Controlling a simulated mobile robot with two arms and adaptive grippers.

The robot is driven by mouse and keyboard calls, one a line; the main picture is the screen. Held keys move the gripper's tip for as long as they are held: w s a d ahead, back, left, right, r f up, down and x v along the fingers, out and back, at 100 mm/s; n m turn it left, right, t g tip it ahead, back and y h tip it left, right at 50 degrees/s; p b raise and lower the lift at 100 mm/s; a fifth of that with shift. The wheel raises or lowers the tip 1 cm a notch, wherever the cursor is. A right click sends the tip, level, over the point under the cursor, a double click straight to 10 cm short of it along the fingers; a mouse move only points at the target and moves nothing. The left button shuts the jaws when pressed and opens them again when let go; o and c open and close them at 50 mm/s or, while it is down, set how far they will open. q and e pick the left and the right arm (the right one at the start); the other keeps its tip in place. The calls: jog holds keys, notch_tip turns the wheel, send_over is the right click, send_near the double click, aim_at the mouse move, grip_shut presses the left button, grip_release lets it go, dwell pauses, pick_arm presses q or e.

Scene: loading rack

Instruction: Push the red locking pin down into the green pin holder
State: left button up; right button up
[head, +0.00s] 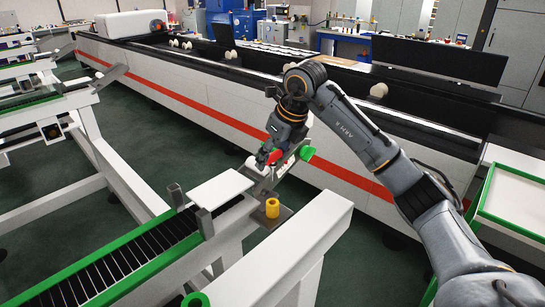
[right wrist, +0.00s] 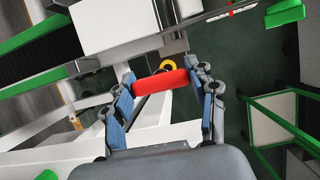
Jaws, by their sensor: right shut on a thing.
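The red locking pin (right wrist: 160,81) lies crosswise between the fingers of my right gripper (right wrist: 166,98) in the right wrist view. The gripper is shut on it, with a finger at each end. In the head view the right gripper (head: 268,158) hangs above the rack's end, and a bit of red shows between its fingers. A green part (head: 307,153) sits just right of the gripper; I cannot tell surely that it is the green pin holder. It seems to show in the right wrist view too (right wrist: 285,13), apart from the pin. My left gripper is not in view.
A yellow cylinder (head: 272,208) stands on a rack plate below the gripper; its ring-like top shows in the right wrist view (right wrist: 168,65). A white plate (head: 222,188) lies to its left. A long white machine bed with a red stripe (head: 210,110) runs behind. Green-edged rails lie left.

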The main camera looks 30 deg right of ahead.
jog(key=shift+r+p, duration=1.5)
jog(key=shift+r, duration=0.5)
jog(key=shift+a, duration=0.1)
dwell(0.6)
